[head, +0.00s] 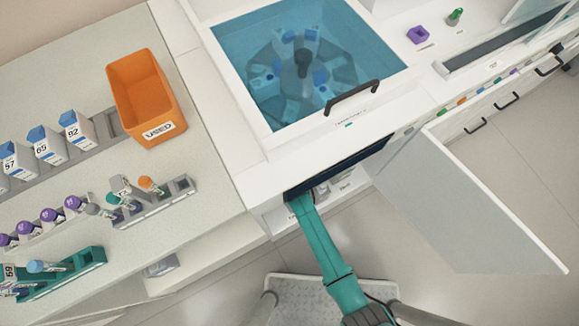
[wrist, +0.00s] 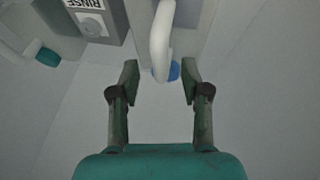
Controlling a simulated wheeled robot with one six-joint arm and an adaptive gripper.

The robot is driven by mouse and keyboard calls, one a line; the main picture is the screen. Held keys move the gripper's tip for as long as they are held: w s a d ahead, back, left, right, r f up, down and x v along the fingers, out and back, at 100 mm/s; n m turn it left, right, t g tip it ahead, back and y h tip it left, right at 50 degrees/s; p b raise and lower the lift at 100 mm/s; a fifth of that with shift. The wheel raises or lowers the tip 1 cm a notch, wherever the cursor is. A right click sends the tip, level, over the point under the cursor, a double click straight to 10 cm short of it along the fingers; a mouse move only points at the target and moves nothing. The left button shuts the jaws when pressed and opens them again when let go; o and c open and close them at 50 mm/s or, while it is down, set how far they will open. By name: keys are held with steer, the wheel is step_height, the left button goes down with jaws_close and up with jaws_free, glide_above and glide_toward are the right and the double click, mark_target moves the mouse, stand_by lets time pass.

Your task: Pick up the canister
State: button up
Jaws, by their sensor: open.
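In the wrist view a pale canister (wrist: 193,32) with a white curved handle (wrist: 160,42) and a blue cap (wrist: 174,70) shows at the top. My gripper (wrist: 160,82) is open, its two fingers on either side of the handle's lower end and the cap. I cannot tell whether the fingers touch it. In the head view my teal arm reaches into the open cabinet under the machine. My gripper is hidden there, and pale items with labels (head: 342,186) show only in part beside the arm.
A grey box marked RINSE (wrist: 94,24) and another container with a teal cap (wrist: 48,57) stand left in the wrist view. The cabinet's open door (head: 470,200) is to the right of my arm. An orange USED bin (head: 145,95) and tube racks stand on the left counter.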

steer(key=shift+x, duration=1.35)
jaws_close()
